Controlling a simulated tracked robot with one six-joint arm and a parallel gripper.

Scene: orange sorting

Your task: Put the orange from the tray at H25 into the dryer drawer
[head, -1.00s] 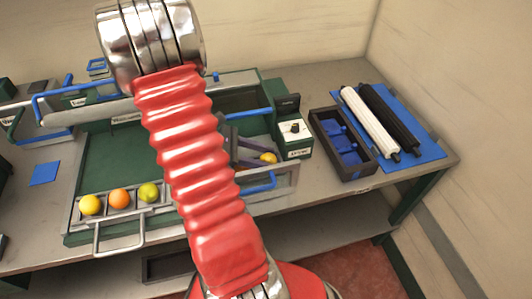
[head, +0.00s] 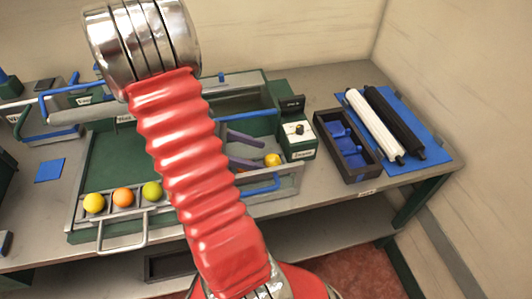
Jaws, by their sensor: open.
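A yellow-orange fruit (head: 273,160) lies in the open drawer (head: 288,178) with a blue handle, below a control box with a small label. My gripper (head: 263,157) shows as two purple-grey fingers reaching out from behind my red arm. They are spread apart just left of the fruit, and no hold on it shows. The rest of my gripper is hidden by the arm. A handled tray (head: 80,215) at the left holds a yellow, an orange and a green fruit in a row. I cannot read an H25 label.
The control box (head: 299,137) with a knob stands right of the drawer. A dark bin with blue inside (head: 345,152) stands farther right, beside white and black rollers (head: 374,124) on a blue mat. A blue square (head: 49,170) lies at the far left.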

